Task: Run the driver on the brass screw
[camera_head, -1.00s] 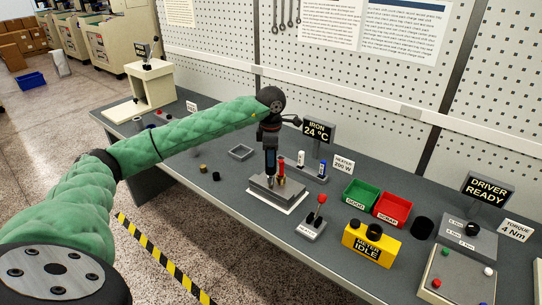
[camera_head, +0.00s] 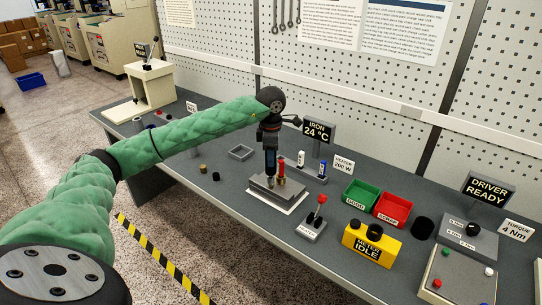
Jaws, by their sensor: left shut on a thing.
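My left gripper (camera_head: 270,128) is shut on a dark, slim driver (camera_head: 270,160) that points straight down. The driver's tip is at the grey block (camera_head: 285,192) on a white base. A brass-coloured upright piece with a red top (camera_head: 281,172) stands on the block just right of the driver. I cannot tell which part is the brass screw, or whether the tip touches a screw. The driver station sign (camera_head: 487,190) reads DRIVER READY, and a card beside it reads TORQUE 4 Nm. My right gripper is not in view.
A lever with a red knob (camera_head: 320,199) stands close to the block's right. Beyond are a green bin (camera_head: 361,194), a red bin (camera_head: 392,208) and a yellow meter box (camera_head: 371,244) reading IDLE. An iron sign (camera_head: 318,131) is behind.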

